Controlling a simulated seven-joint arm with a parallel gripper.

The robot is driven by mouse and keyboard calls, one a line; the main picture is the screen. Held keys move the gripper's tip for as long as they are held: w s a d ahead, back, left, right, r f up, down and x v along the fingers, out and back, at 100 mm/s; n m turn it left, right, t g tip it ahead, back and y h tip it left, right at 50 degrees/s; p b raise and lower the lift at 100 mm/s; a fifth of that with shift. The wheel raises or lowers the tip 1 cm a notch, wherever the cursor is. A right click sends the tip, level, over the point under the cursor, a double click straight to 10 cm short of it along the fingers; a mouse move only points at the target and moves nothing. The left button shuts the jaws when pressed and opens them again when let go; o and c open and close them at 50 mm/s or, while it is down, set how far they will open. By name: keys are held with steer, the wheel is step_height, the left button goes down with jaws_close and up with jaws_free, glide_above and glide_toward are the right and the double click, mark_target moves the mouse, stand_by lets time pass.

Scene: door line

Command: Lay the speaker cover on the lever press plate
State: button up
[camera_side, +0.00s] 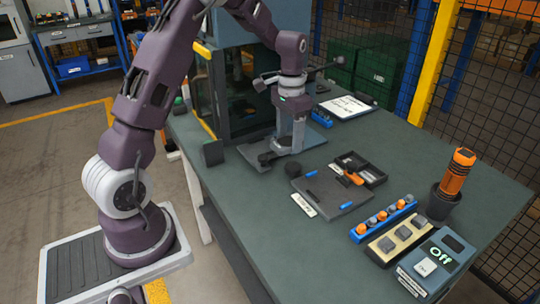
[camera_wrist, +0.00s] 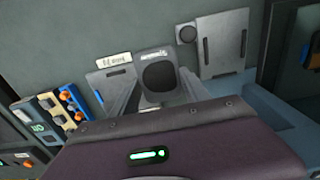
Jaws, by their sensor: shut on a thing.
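The speaker cover (camera_wrist: 158,78) is a dark grey squarish piece with a black round grille, seen in the wrist view between my two grey fingers. My gripper (camera_wrist: 160,92) is shut on it. A grey slotted plate (camera_wrist: 222,42), apparently the press plate, lies right of the cover in the wrist view. The cover appears apart from it. The gap in height cannot be told.
A dark fixture (camera_side: 340,196) with blue pieces and an open black tray (camera_side: 362,168) lie right of the press. A blue knob strip (camera_side: 384,220), a cup with an orange tool (camera_side: 455,175) and a switch box (camera_side: 432,262) stand farther right. A machine cabinet (camera_side: 245,90) stands behind.

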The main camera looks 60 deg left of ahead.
steer(key=a+r, duration=0.3)
steer(key=a, duration=1.1)
glide_above(264, 147)
step_height(264, 147, down, 10)
steer(key=shift+w+r, duration=0.1)
steer(key=shift+f, duration=0.6)
steer(key=o, duration=1.4)
